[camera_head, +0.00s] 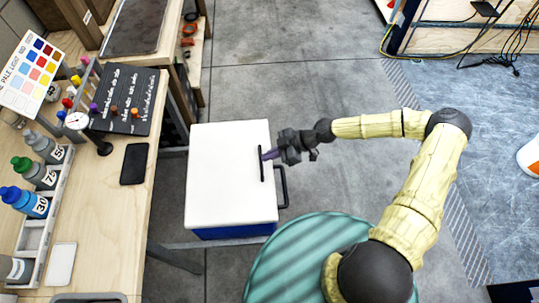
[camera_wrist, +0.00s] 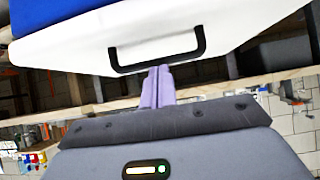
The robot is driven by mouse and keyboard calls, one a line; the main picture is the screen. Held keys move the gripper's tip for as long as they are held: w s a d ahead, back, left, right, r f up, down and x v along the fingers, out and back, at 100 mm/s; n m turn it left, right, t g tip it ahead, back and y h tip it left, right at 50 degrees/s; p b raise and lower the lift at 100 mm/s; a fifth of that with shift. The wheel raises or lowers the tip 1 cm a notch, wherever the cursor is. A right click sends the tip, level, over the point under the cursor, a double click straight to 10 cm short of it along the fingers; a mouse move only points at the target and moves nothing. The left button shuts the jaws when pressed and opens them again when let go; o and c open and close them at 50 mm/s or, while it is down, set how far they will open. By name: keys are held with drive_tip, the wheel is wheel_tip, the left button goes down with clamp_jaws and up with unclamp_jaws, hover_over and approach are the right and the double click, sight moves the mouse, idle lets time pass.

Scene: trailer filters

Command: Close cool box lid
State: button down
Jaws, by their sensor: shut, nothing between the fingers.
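The cool box has a white lid (camera_head: 225,165) and a blue body (camera_head: 235,231). In the head view the lid lies over the body and looks down; whether a small gap remains at its edge cannot be told. A black handle (camera_head: 262,163) is on the lid near its right edge. The wrist view shows the white lid (camera_wrist: 90,50) and its black handle (camera_wrist: 157,66) close up, with blue at the upper left. My gripper (camera_head: 268,155) is at the lid's right side, by the handle. Its purple fingers (camera_wrist: 157,72) are shut and empty, tips close to the handle; contact is unclear.
A wooden workbench (camera_head: 120,215) with bottles, a black board (camera_head: 127,98) and a phone (camera_head: 134,164) stands left of the box. A round green ribbed surface (camera_head: 290,262) is at the lower right of the box. Grey floor (camera_head: 290,60) beyond the box is clear.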

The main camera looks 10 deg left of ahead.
drive_tip(key=r, duration=0.1)
drive_tip(key=r+p, duration=0.1)
drive_tip(key=r, duration=0.1)
drive_tip(key=shift+w+d, duration=0.15)
drive_tip(key=shift+d, duration=0.1)
drive_tip(key=b+v, duration=0.1)
drive_tip(key=v, duration=0.9)
drive_tip(key=shift+d, duration=0.25)
drive_tip(key=shift+f, duration=0.15)
